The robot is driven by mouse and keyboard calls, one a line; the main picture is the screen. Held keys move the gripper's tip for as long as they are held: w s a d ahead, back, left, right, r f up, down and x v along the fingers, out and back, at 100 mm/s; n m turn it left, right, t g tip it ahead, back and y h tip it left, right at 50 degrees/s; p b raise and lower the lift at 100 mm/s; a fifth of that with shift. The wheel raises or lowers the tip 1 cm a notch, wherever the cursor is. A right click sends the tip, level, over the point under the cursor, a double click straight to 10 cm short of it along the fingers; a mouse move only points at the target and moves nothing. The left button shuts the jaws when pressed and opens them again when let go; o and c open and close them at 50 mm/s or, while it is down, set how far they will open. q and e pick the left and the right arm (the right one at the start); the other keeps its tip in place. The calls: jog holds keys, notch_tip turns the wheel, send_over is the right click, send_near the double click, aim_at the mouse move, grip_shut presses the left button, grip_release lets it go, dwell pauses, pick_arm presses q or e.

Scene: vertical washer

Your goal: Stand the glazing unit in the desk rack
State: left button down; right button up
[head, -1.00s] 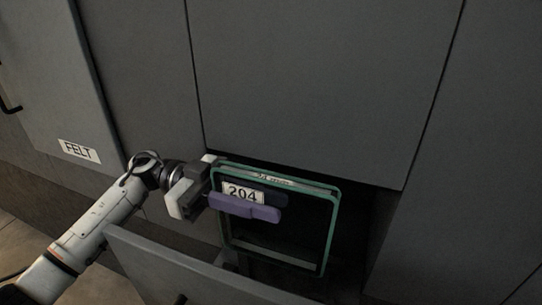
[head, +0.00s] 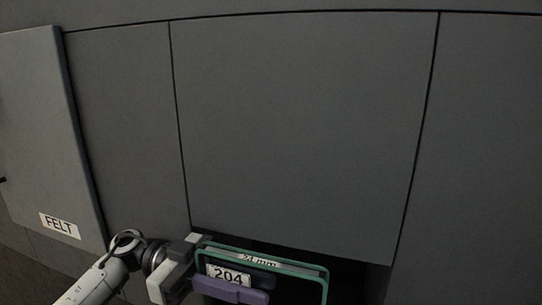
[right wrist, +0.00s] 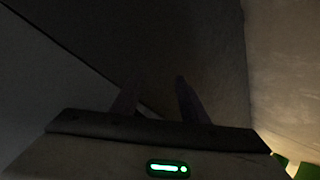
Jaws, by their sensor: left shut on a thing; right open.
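The glazing unit (head: 258,261) is a dark glass pane with a green edge and a small spacer label that seems to read "24 mm". It is at the bottom of the head view, its lower part cut off by the frame. A white 204 label shows on its upper left. My left gripper (head: 265,290) is shut on it from the left, with a purple finger across the front face just below the label. My right gripper (right wrist: 155,88) is open and empty in the right wrist view. I cannot make out the desk rack.
Large grey panels (head: 300,120) fill most of the head view. A dark opening (head: 372,282) lies behind and right of the glazing unit. A raised panel labelled FELT (head: 60,225) stands at the left. The right wrist view is dark, with a paler surface on its right.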

jog(key=w+r+n+t+y, duration=0.2)
jog(key=w+r+n, duration=0.1)
jog(key=r+n, duration=0.3)
jog(key=w+r+n+t+y, duration=0.25)
jog(key=w+r+n, duration=0.2)
jog(key=r, duration=0.45)
jog(key=a+r+m+t+y, duration=0.1)
jog(key=a+r+y, duration=0.1)
jog(key=r, duration=0.8)
jog(key=s+a+r+m+t+y, duration=0.1)
jog(key=r+y, duration=0.4)
jog(key=r, duration=0.6)
jog(key=shift+a+r+m+t, duration=0.2)
jog(key=shift+a+m+t, duration=0.25)
jog(key=shift+a+t, duration=0.35)
jog(key=shift+s+f+y, duration=0.1)
jog(key=shift+y, duration=0.15)
